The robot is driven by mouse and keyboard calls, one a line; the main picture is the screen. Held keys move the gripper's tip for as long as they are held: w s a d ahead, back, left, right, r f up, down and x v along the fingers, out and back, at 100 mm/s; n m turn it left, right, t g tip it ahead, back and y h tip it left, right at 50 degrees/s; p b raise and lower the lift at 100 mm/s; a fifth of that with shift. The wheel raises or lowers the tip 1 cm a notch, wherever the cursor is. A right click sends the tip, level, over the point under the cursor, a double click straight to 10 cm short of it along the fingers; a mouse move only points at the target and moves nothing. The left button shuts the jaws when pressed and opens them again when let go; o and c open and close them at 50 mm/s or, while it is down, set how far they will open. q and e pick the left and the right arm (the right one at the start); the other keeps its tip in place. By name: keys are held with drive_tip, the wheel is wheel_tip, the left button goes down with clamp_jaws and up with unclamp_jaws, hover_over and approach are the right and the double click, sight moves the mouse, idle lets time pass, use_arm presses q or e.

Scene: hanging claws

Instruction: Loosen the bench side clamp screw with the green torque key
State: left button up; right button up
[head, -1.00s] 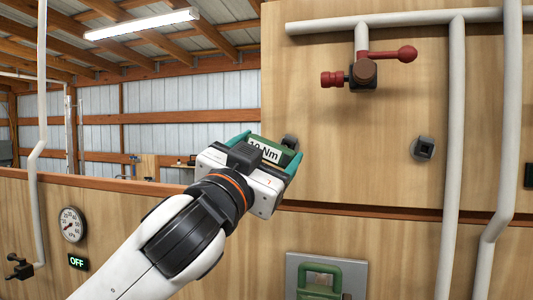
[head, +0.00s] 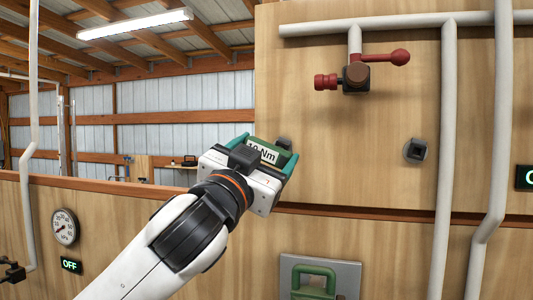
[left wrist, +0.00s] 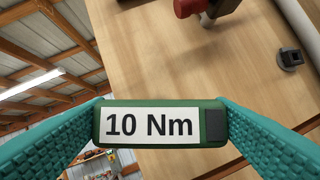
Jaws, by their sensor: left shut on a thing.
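My left gripper (head: 268,148) is shut on the green torque key (head: 263,153) in front of the wooden panel. In the left wrist view the key (left wrist: 150,124) sits between the teal fingers, with its "10 Nm" label facing the camera. A grey square-ended fitting (head: 416,151) stands on the panel to the right of the gripper, apart from it. Another dark grey fitting (head: 284,142) shows just behind the key, partly hidden; whether the key touches it cannot be told. Neither fitting is marked as the bench side clamp screw. My right gripper is not in view.
A red-handled valve (head: 356,77) hangs from white pipes (head: 448,150) at upper right. A green handle (head: 314,281) is on a grey plate below. A gauge (head: 65,227) and an "OFF" display (head: 72,265) are at left. A wooden ledge (head: 390,214) crosses below the gripper.

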use_arm(q)
drive_tip(key=shift+n+t+y+b, duration=0.3)
drive_tip(key=shift+n+y+b, duration=0.3)
drive_tip(key=shift+n, duration=0.5)
drive_tip(key=shift+n+t+y+b, duration=0.35)
drive_tip(key=shift+n+b, duration=0.4)
drive_tip(key=shift+n, duration=0.35)
idle(0.4)
drive_tip(key=shift+m, duration=0.5)
drive_tip(key=shift+s, duration=0.2)
idle(0.4)
drive_tip(key=shift+s+a, duration=0.25)
drive_tip(key=shift+s, duration=0.35)
drive_tip(key=shift+s+a, duration=0.2)
drive_tip(key=shift+s, duration=0.4)
drive_tip(key=shift+s, duration=0.25)
drive_tip(key=s, duration=0.1)
drive_tip(key=s+a+b, duration=0.1)
drive_tip(key=s, duration=0.1)
drive_tip(key=shift+s+a, duration=0.15)
drive_tip(key=shift+s, duration=0.05)
